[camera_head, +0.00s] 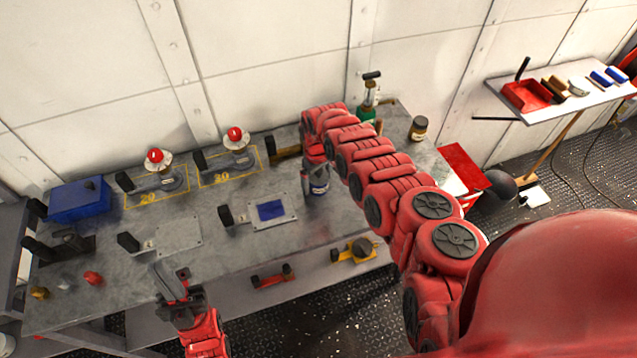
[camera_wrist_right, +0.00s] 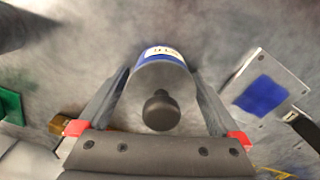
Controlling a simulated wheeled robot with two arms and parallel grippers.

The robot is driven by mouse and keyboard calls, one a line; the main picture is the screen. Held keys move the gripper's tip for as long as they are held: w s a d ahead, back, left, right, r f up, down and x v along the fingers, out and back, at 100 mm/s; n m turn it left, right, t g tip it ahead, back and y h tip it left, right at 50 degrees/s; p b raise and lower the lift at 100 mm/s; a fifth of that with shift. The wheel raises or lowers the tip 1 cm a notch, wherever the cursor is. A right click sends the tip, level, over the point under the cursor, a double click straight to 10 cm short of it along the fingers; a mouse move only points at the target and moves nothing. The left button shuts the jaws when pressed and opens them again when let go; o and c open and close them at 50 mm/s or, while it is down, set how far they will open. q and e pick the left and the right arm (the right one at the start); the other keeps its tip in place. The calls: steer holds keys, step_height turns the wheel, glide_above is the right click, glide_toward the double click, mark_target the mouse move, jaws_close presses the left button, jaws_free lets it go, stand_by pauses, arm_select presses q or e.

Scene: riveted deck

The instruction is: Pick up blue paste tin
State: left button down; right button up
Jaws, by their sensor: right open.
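The blue paste tin (camera_head: 318,184) stands on the grey workbench, with a blue and white label. In the right wrist view the tin (camera_wrist_right: 162,75) has a grey top with a dark round knob and sits between the fingers. My right gripper (camera_wrist_right: 160,88) is open, one finger on either side of the tin; I cannot tell whether either touches it. In the head view the right wrist is just above the tin and partly hides it. My left gripper (camera_head: 178,287) is over the bench's front edge, far left of the tin; its finger opening is unclear.
A plate with a blue square (camera_head: 271,210) lies just left of the tin. A green bottle (camera_head: 367,100) and a dark-lidded jar (camera_head: 418,128) stand behind right. The wall (camera_head: 270,70) bounds the back.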

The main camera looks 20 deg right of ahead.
steer(key=shift+c, duration=0.2)
steer(key=c, duration=1.5)
